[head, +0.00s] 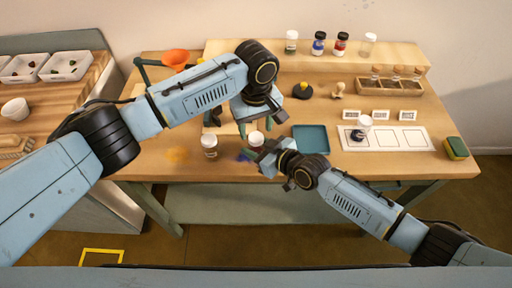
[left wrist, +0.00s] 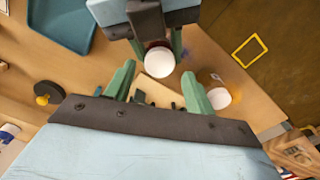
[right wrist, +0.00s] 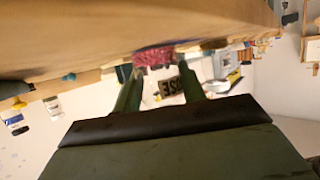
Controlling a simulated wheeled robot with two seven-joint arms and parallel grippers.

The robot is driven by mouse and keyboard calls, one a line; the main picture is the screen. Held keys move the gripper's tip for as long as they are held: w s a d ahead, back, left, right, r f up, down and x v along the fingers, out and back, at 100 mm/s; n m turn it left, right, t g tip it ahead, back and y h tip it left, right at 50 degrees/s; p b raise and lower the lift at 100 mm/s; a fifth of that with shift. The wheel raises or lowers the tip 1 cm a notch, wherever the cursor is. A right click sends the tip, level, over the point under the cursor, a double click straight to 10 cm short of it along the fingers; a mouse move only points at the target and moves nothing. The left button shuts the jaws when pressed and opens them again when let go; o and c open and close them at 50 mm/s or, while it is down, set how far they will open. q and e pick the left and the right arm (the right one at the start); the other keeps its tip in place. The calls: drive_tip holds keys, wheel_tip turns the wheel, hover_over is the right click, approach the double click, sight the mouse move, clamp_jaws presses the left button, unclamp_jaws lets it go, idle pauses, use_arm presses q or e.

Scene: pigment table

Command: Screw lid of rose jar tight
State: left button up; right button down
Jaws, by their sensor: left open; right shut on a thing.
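The rose jar (head: 256,139) stands near the front edge of the table with a white lid (left wrist: 159,62) on top. My left gripper (head: 228,120) is open and empty, a little behind and left of the jar in the head view. In the left wrist view its fingers (left wrist: 159,78) are spread, with the lid beyond the tips. I cannot tell how tight the lid sits.
A second white-lidded jar (head: 209,146) stands left of the rose jar. Yellow (head: 177,154) and purple stains mark the table front. Several jars stand on the back shelf.

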sight(256, 147)
use_arm(q)
drive_tip(key=shift+f, duration=1.35)
drive_tip(key=shift+c, duration=0.2)
drive_tip(key=c, duration=0.9)
drive_tip(key=m, duration=0.7)
drive_tip(key=shift+c, duration=0.2)
drive_tip(key=m, duration=1.9)
drive_tip(key=shift+m, duration=0.3)
drive_tip(key=o, duration=1.1)
